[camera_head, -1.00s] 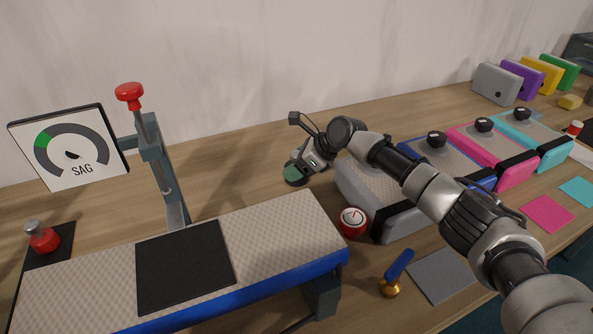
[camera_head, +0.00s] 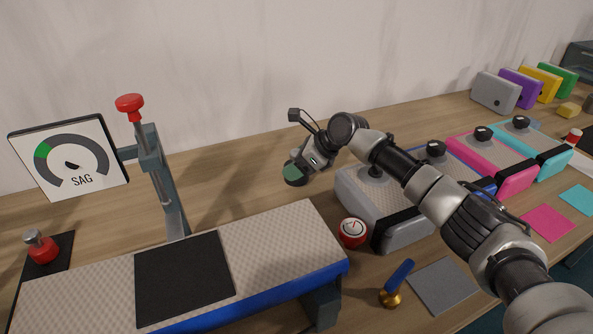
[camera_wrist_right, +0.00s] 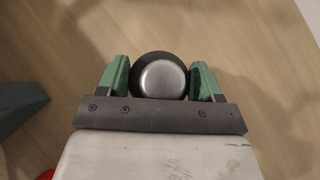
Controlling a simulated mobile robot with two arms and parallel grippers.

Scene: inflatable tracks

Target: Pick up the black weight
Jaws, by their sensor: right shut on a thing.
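My right gripper (camera_head: 294,173) reaches behind the grey track block, over the far part of the table. In the right wrist view its green-padded fingers (camera_wrist_right: 162,84) are shut on the black weight (camera_wrist_right: 161,58), one on each side. The weight is round, with a black rim and a shiny silver disc facing the camera. In the head view the weight is mostly hidden by the gripper. I cannot tell whether it touches the table. My left gripper is not in view.
A padded track (camera_head: 286,228) with a black mat and a red-knobbed post stands at left, beside the SAG gauge (camera_head: 70,155). Grey (camera_head: 400,228), blue, pink and cyan blocks stand right. A red dial (camera_head: 353,232) and blue-handled tool (camera_head: 398,283) are in front.

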